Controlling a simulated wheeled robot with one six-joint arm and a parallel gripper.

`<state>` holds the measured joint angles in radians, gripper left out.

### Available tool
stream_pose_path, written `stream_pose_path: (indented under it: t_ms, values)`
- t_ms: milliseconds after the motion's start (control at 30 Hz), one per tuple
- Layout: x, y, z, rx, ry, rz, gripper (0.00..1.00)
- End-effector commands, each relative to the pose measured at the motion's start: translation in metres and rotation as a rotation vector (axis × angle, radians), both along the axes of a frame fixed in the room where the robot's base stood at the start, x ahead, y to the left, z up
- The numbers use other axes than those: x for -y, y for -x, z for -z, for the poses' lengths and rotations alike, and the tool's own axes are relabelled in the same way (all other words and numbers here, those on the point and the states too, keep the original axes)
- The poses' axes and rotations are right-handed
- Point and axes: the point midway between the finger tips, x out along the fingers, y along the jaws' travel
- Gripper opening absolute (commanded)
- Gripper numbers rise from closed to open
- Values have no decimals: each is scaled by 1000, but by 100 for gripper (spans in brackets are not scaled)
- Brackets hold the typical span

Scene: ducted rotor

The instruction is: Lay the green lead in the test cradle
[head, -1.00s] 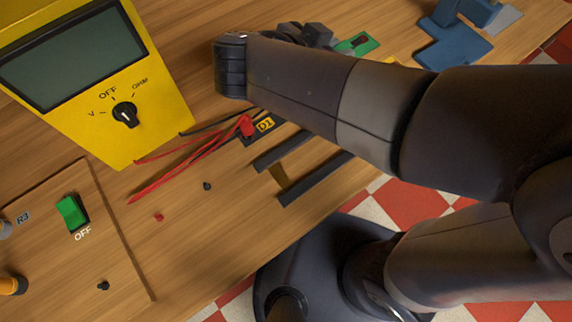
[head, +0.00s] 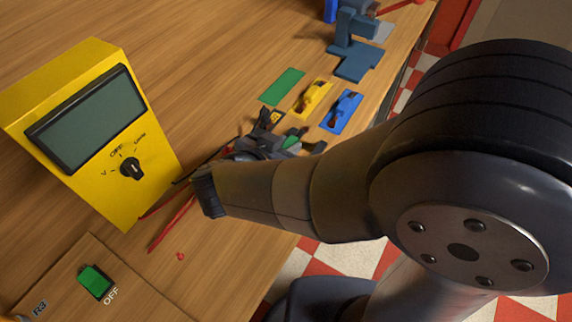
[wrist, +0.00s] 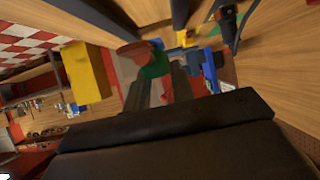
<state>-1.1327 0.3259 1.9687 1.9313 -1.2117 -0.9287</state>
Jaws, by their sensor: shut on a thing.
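My gripper (head: 280,143) is shut on the green lead (head: 291,142), held up off its flat green pad (head: 281,86), which lies bare. In the wrist view the green lead (wrist: 155,65) shows between my dark fingers (wrist: 165,86), with a reddish part beside it. The arm and gripper cover much of the bench below them. I cannot clearly make out the test cradle in either view now.
A yellow meter (head: 85,135) stands left of my gripper, with red leads (head: 172,224) in front of it. A yellow lead (head: 312,97) and a blue lead (head: 343,110) sit on pads behind. A blue stand (head: 355,45) is at the back. A switch (head: 95,281) reads OFF.

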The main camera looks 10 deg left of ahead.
Motion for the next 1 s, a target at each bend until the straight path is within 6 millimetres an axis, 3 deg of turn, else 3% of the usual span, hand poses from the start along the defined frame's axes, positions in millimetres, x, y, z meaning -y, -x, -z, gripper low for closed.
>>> stream_pose_path:
  t_ms: [433,800,833,1000]
  values:
    - [0,0,50,0,3,-1,0]
    - [0,0,53,1,0,0,0]
    - [0,0,53,1,0,0,25]
    - [0,0,53,1,-1,0,39]
